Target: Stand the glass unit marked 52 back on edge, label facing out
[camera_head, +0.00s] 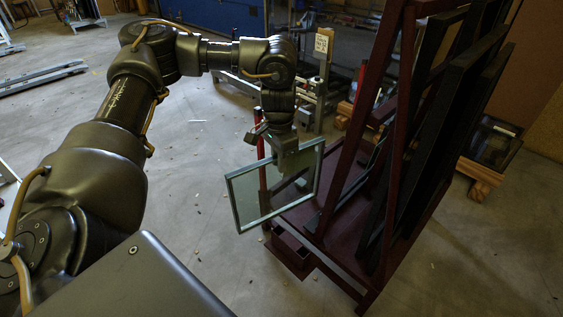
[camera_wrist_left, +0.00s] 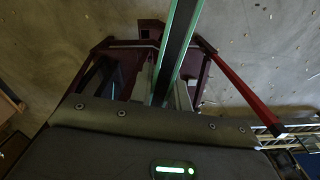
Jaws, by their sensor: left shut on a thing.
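My left gripper (camera_head: 288,160) points down and is shut on the upper edge of a glass unit (camera_head: 250,202), a clear pane with a pale grey-green frame. The unit hangs upright on edge, somewhat tilted in the picture, beside the left front of the dark red rack (camera_head: 330,262). I cannot tell whether it touches the rack's base. No number 52 can be read on it. In the left wrist view the unit's dark, green-lined edge (camera_wrist_left: 180,42) runs between the fingers (camera_wrist_left: 162,88). My right gripper does not show.
Several dark-framed panels (camera_head: 440,120) lean in the rack to the right. A bright red post (camera_wrist_left: 232,78) stands near the unit. Another dark frame (camera_head: 491,143) rests on wooden blocks at the right. A small pale tag (camera_head: 322,43) stands behind. The floor at left is mostly clear.

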